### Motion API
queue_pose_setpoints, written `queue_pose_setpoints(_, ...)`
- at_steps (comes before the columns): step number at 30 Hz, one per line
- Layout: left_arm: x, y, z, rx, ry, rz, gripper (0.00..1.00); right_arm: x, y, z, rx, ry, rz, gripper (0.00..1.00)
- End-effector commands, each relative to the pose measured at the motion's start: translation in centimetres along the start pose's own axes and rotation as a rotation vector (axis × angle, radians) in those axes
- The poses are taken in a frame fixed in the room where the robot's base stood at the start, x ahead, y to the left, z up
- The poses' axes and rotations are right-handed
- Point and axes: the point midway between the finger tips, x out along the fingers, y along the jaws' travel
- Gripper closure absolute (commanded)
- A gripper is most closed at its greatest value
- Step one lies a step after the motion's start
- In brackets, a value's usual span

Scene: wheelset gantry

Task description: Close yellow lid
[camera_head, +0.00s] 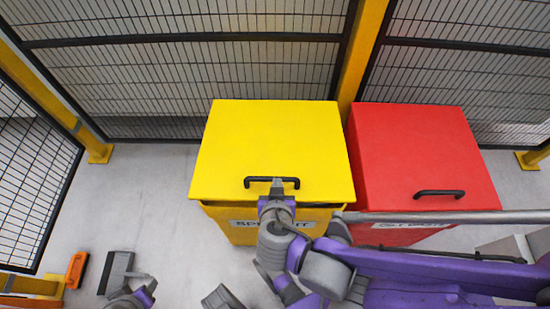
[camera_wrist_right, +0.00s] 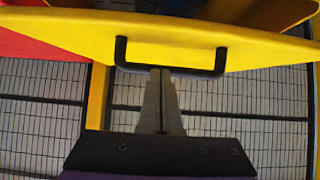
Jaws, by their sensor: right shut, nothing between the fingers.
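The yellow lid (camera_head: 270,145) lies over the yellow bin (camera_head: 240,232), with a black handle (camera_head: 272,181) near its front edge. A dark gap shows under the lid's front edge, so it looks slightly raised. My right gripper (camera_head: 277,184) is shut and empty at the middle of the handle. In the right wrist view, the fingertips (camera_wrist_right: 160,72) are at the handle's bar (camera_wrist_right: 170,70); I cannot tell whether they touch it. A grey and purple part at the lower left of the head view looks like my left gripper (camera_head: 127,278); its fingers are unclear.
A red bin with a closed-looking red lid (camera_head: 425,150) stands close on the right. Mesh fencing (camera_head: 180,75) with yellow posts (camera_head: 362,50) runs behind the bins. An orange object (camera_head: 76,270) is at the lower left. The grey floor (camera_head: 140,205) left of the yellow bin is clear.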

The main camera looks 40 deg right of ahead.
Motion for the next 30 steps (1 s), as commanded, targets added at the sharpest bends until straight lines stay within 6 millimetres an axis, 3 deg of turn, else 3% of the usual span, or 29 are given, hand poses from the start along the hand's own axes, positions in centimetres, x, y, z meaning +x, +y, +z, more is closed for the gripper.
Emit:
queue_pose_setpoints(1, 1.6, 0.0, 0.6, 0.000, -0.006, 0.000, 0.50, 0.9, -0.1, 1.8, -0.003, -0.003, -0.002, 1.00)
queue_pose_setpoints(3, 2.6, 0.0, 0.9, 0.000, -0.009, 0.000, 0.50, 1.5, -0.2, 3.1, -0.003, -0.003, -0.002, 1.00)
queue_pose_setpoints(10, 4.7, 0.0, 1.6, 0.000, -0.017, 0.000, 0.50, 2.8, -0.1, 5.8, -0.001, -0.002, 0.001, 1.00)
queue_pose_setpoints(18, 5.2, 0.0, 1.7, 0.000, -0.019, 0.000, 0.50, 3.2, 0.0, 6.8, 0.003, -0.006, 0.001, 1.00)
queue_pose_setpoints(30, 5.1, 0.0, 1.7, 0.000, -0.018, 0.000, 0.50, 3.1, -0.1, 6.4, 0.001, -0.001, 0.002, 1.00)
